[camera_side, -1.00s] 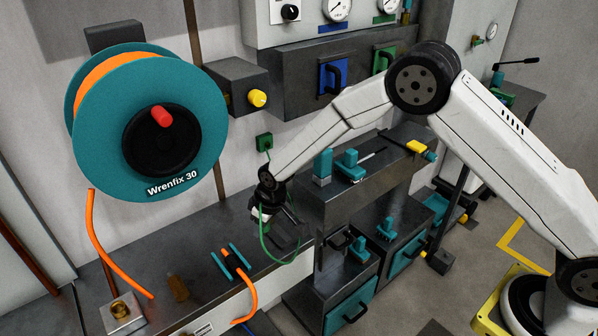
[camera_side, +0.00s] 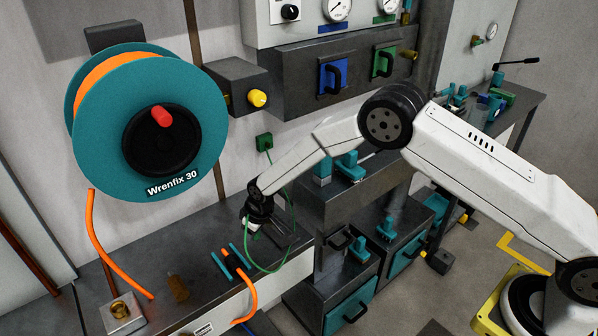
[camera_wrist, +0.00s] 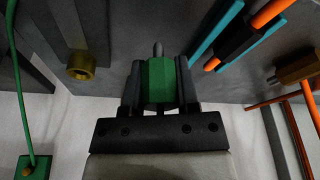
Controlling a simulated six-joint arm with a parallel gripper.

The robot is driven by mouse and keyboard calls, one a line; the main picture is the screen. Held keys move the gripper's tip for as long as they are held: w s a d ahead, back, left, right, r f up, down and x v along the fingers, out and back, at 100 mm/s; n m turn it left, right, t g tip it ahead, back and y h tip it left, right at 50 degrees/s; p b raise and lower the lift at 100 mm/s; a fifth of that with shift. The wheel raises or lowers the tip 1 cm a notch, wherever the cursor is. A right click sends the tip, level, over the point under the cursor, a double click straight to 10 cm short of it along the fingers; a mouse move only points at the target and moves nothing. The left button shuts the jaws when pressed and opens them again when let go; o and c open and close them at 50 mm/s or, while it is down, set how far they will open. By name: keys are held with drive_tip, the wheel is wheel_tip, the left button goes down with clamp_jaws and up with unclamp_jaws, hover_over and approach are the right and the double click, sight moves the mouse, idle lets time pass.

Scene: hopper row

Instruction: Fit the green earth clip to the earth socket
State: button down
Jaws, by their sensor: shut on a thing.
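My gripper (camera_side: 254,226) hangs over the bench, right of the orange cable's clamp, in the side view. In the wrist view the gripper's fingers (camera_wrist: 160,82) are shut on the green earth clip (camera_wrist: 157,84), whose grey pin points away from the gripper.
A teal clamp (camera_wrist: 212,34) with orange cable stands close by; it also shows in the side view (camera_side: 221,266). A brass fitting (camera_side: 178,289) and a metal block with a brass socket (camera_side: 123,319) are further left.

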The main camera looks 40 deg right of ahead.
drive_tip(key=shift+f, duration=0.8)
drive_tip(key=shift+f, duration=0.2)
drive_tip(key=shift+c, duration=1.8)
unclamp_jaws()
drive_tip(key=shift+r, duration=0.1)
drive_tip(key=shift+w+v, duration=0.2)
drive_tip(key=shift+v, duration=3.2)
drive_tip(key=shift+s+r, duration=0.1)
drive_tip(key=shift+r, duration=0.3)
drive_tip(key=shift+d+r, duration=0.1)
